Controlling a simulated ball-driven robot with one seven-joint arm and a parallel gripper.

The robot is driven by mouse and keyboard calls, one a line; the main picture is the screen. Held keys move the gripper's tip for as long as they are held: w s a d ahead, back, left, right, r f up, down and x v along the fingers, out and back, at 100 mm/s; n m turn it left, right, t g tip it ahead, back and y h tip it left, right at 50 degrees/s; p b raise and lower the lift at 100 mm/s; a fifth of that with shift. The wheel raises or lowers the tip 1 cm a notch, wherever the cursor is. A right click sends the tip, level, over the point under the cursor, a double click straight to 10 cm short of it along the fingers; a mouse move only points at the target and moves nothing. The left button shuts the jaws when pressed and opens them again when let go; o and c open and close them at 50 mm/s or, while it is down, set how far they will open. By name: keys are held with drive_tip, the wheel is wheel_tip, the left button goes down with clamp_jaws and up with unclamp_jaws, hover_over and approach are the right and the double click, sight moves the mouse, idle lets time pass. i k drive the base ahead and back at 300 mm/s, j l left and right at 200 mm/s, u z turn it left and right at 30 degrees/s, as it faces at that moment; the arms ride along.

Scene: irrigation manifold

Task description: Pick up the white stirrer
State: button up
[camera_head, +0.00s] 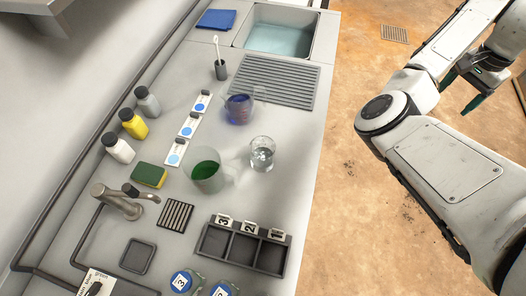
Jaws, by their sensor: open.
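A thin white stick (216,46), which looks like the white stirrer, stands nearly upright in a small dark cup (221,70). The cup is on the far part of the counter, in front of the blue cloth and left of the sink. The stick's lower end is hidden inside the cup. My gripper (455,101) is at the upper right, over the floor and well to the right of the counter. Its dark fingers are apart, with nothing seen between them.
A beaker of blue liquid (239,108), a beaker of green liquid (207,177) and a clear glass (262,154) stand mid-counter. A ribbed drainboard (275,82) lies before the sink (279,40). Several bottles line the left. A dark three-slot tray (241,249) is nearer.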

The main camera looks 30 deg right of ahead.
sight(215, 38)
drive_tip(key=i+l+z, duration=0.15)
drive_tip(key=i, duration=0.3)
drive_tip(key=i+z, duration=0.1)
drive_tip(key=i, duration=0.35)
